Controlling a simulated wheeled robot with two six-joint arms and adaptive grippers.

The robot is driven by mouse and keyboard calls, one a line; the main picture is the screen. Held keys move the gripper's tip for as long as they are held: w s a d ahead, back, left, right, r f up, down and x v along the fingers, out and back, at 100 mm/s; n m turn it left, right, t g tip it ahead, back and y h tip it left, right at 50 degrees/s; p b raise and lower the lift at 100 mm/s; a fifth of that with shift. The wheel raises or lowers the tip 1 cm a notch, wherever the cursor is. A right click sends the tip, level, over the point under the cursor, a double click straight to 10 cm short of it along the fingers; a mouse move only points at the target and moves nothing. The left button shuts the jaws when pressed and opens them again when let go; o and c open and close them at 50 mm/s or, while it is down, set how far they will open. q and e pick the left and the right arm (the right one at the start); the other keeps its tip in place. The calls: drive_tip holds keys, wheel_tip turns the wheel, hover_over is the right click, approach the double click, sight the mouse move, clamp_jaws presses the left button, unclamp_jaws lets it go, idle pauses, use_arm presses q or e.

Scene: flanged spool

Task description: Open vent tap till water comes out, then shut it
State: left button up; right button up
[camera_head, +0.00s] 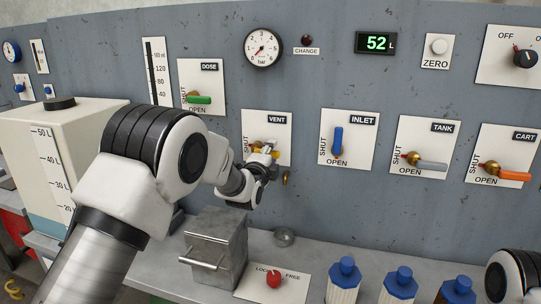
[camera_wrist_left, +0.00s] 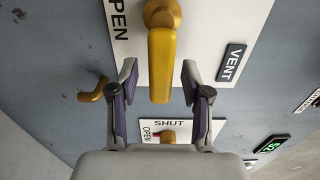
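The vent tap is on the white VENT plate (camera_head: 252,120), with a yellow lever (camera_wrist_left: 161,65) on a brass hub. In the wrist view the lever hangs straight down from its hub, toward the inlet plate, so it lies roughly level along the wall. My left gripper (camera_head: 262,163) is at the vent plate and partly covers the lever in the head view. In the wrist view my left gripper (camera_wrist_left: 160,88) has its fingers apart, one on each side of the lever, with gaps. The brass spout (camera_head: 286,178) is below the plate; I see no water from it. My right gripper is out of view.
The INLET plate (camera_head: 363,125) with an upright blue lever is to the right, then the TANK plate (camera_head: 446,129) and CART plate (camera_head: 527,137). A grey metal box (camera_head: 218,236) and a small round cup (camera_head: 284,237) stand below. The display (camera_head: 376,43) reads 52 L.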

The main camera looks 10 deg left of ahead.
use_arm(q)
drive_tip(key=shift+s, duration=0.1)
drive_tip(key=s, duration=1.1)
drive_tip(key=shift+s+a, duration=0.2)
drive_tip(key=shift+s, duration=0.2)
